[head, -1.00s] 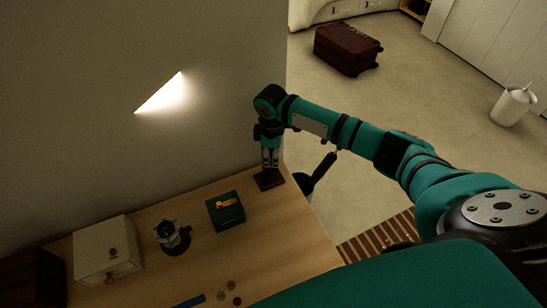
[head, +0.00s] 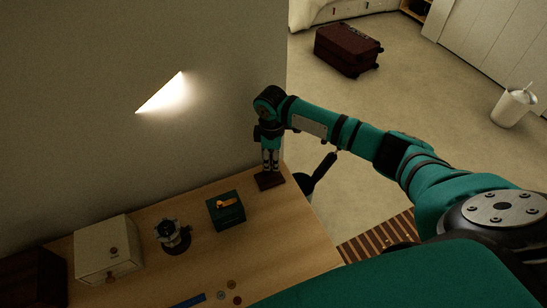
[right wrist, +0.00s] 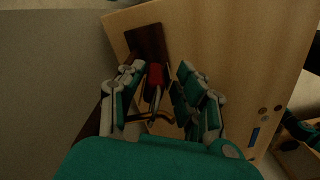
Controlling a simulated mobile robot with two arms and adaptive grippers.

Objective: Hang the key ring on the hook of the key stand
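The key stand's dark brown base (head: 270,181) is at the table's far right corner. In the right wrist view the base (right wrist: 148,40) lies beyond my fingertips. The key ring shows there as a red fob (right wrist: 155,75) with metal pieces beneath it, between my fingers. A brass-coloured curved piece, apparently the hook (right wrist: 160,117), shows close to the metal pieces. I cannot tell clearly whether the ring is around it. My right gripper (right wrist: 161,68) points down over the stand, fingers apart, with gaps beside the fob. It also shows in the head view (head: 270,168). My left gripper is not in view.
A dark green box (head: 226,214) with an orange item on top stands near the stand. A white drawer box (head: 103,252), a small dark-based device (head: 174,240), coins (head: 229,286) and a blue strip (head: 188,300) are also on the table. The wall rises behind.

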